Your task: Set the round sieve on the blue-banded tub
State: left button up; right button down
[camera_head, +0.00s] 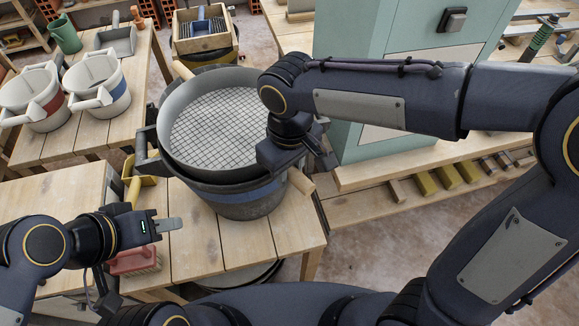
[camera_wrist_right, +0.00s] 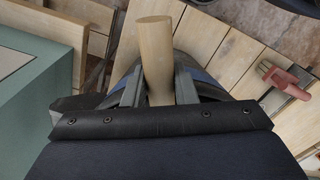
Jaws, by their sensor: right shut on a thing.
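The round sieve (camera_head: 213,127), a grey ring with a wire mesh, lies over the mouth of the dark blue-banded tub (camera_head: 243,207) on the wooden table. The tub's rim shows below the sieve's near edge; I cannot tell whether the sieve rests fully on it. My right gripper (camera_head: 295,168) is at the sieve's right side, shut on its wooden handle. In the right wrist view the handle (camera_wrist_right: 155,50) stands between the fingers of my right gripper (camera_wrist_right: 158,90). My left gripper (camera_head: 168,225) is left of the tub, apart from it; its finger gap is not clear.
White buckets with a red band (camera_head: 37,98) and a blue band (camera_head: 98,86) stand on the left table. A red brush (camera_head: 135,262) lies near my left gripper. A green cabinet (camera_head: 385,45) stands right of the sieve. A wooden box (camera_head: 203,28) stands behind.

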jog(key=shift+f, duration=0.4)
jog(key=c, duration=1.1)
grip_release()
jog(key=shift+r, duration=0.1)
notch_tip(320, 180, up, 8)
jog(key=shift+f, duration=0.15)
jog(key=shift+d, duration=0.1)
jog(key=s+d+f+m+t+y, duration=0.1)
jog(key=s+d+f+m, duration=0.1)
jog(key=d, duration=0.4)
jog(key=s+d+f+m+t+y, duration=0.1)
jog(key=s+d+f+m+t, duration=0.1)
jog(key=s+d+m, duration=0.2)
jog(key=s+d+f+m+t+y, duration=0.1)
jog(key=s+d+f+m+t, duration=0.1)
jog(key=s+d, duration=0.3)
jog(key=shift+d+f+m+y, duration=0.15)
jog(key=shift+d+m, duration=0.2)
jog(key=shift+d, duration=0.45)
jog(key=shift+d+f+m+y, duration=0.15)
jog(key=shift+d+m, duration=0.2)
jog(key=shift+d, duration=0.4)
